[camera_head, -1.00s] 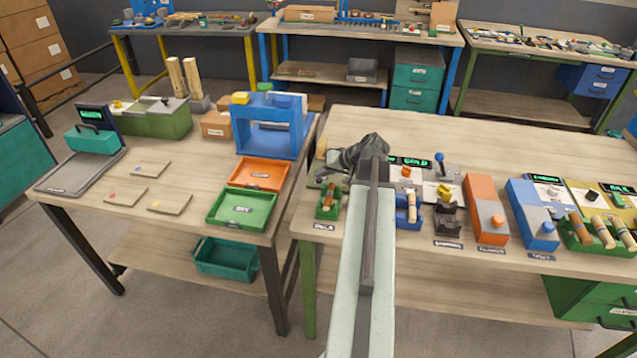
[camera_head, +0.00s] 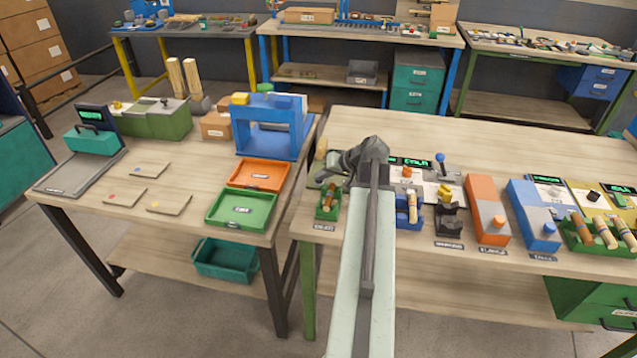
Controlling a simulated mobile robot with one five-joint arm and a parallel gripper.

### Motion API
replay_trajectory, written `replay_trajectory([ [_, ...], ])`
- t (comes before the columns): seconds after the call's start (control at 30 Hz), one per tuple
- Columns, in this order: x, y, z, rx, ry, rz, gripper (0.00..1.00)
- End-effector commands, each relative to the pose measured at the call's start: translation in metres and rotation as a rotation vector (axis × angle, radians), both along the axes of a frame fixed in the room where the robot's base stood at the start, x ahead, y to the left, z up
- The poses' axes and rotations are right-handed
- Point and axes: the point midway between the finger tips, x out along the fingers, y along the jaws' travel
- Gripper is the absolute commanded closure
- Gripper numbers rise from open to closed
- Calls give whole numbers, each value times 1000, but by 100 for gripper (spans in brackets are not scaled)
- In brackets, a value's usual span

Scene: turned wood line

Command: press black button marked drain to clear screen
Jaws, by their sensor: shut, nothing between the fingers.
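My gripper (camera_head: 326,178) is dark grey and shut, with nothing seen between its fingers. It reaches left from the end of my pale arm, over the left end of the right-hand bench, just above a small green tray (camera_head: 328,205). I cannot tell whether it touches anything beneath. A small screen (camera_head: 410,162) with green text stands right of my wrist, partly hidden by it. No drain marking is readable, and my arm and gripper hide part of the bench.
Orange (camera_head: 489,208) and blue (camera_head: 532,214) stations stand along the bench front. A blue holder (camera_head: 408,216) and a black cradle (camera_head: 449,221) stand right of my arm. The left table holds a blue press frame (camera_head: 268,127) and a green tray (camera_head: 241,210). The bench back is clear.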

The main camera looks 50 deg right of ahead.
Motion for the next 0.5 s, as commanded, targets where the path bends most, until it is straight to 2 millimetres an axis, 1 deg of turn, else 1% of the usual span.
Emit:
replay_trajectory([
  [0.27, 0, 0, 0, 0, 1, 1, 100],
  [0.5, 0, 0, 12, 0, 0, 0, 100],
])
